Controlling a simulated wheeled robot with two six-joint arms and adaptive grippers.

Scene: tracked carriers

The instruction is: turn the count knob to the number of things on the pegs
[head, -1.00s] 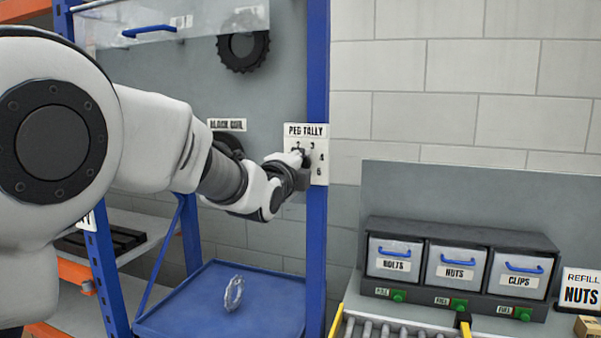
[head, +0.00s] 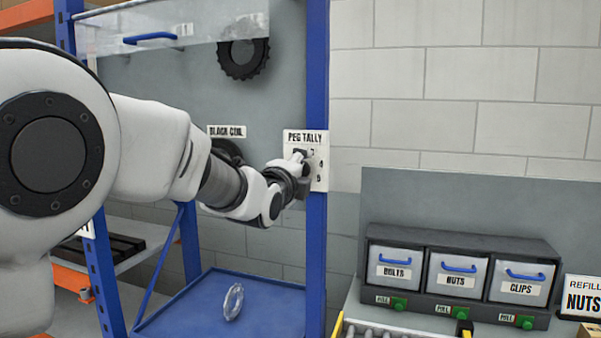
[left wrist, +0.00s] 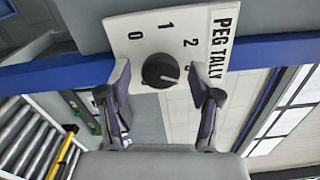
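The count knob (left wrist: 160,71) is a black round dial on the white PEG TALLY plate (head: 318,140), fixed to a blue post. In the left wrist view, numbers 0, 1 and 2 show on the plate; the number after 2 is partly hidden by a finger. A pale mark on the knob points toward the right of that view; its exact number is unclear. My left gripper (left wrist: 160,92) is open, one finger on each side of the knob, with gaps visible. A black toothed ring (head: 243,57) hangs on the back panel. Another dark ring (head: 228,150) is partly hidden behind my left arm.
A clear raised panel (head: 190,28) is above. At right are BOLTS, NUTS and CLIPS bins (head: 456,272), a roller conveyor and a REFILL NUTS sign (head: 582,294).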

